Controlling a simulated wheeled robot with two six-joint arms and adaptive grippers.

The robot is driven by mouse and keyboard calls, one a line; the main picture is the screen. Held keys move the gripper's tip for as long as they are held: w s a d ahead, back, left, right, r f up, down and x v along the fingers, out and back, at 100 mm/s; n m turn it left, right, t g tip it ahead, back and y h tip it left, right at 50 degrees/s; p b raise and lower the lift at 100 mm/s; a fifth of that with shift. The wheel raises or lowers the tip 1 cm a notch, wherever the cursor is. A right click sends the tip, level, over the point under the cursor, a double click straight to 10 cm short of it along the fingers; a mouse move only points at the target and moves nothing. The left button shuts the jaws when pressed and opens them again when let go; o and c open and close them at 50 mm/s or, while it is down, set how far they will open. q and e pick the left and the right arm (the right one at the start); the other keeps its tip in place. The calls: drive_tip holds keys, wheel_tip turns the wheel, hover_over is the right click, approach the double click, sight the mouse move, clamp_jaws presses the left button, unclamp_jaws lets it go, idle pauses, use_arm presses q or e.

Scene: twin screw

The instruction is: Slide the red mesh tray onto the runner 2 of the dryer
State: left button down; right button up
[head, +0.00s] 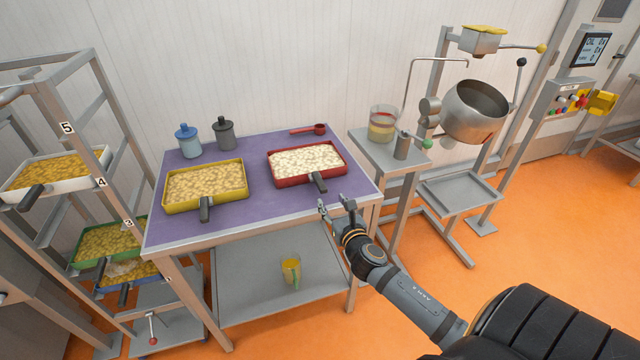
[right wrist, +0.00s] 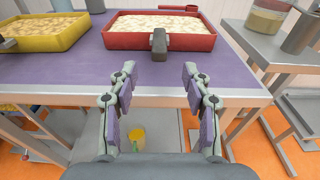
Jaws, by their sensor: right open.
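The red mesh tray (head: 307,163) lies on the purple table top, filled with pale pieces. Its dark handle (head: 317,182) points toward the table's front edge. It also shows in the right wrist view, with the red wall (right wrist: 135,40) and the handle (right wrist: 159,41) straight ahead. My right gripper (head: 335,204) is open and empty, in front of the table edge and short of the handle. The dryer (head: 82,190) is the metal rack at the left, with number labels on its post. Label 2 is not clearly readable. My left gripper is not in view.
A yellow tray (head: 205,186) lies left of the red one on the table (head: 245,220). White (head: 100,160), green (head: 80,262) and blue (head: 150,283) trays sit in the rack. Blue (head: 188,142) and grey (head: 224,133) jars and a red scoop (head: 310,129) stand behind. A side stand (head: 385,152) is at the right.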

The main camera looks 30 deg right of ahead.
sight(319, 180)
drive_tip(key=x, duration=1.2)
drive_tip(key=shift+a+p, duration=0.15)
drive_tip(key=shift+p, duration=0.2)
drive_tip(key=c, duration=0.8)
clamp_jaws()
drive_tip(key=shift+r+p, duration=0.65)
drive_tip(key=shift+p, duration=0.15)
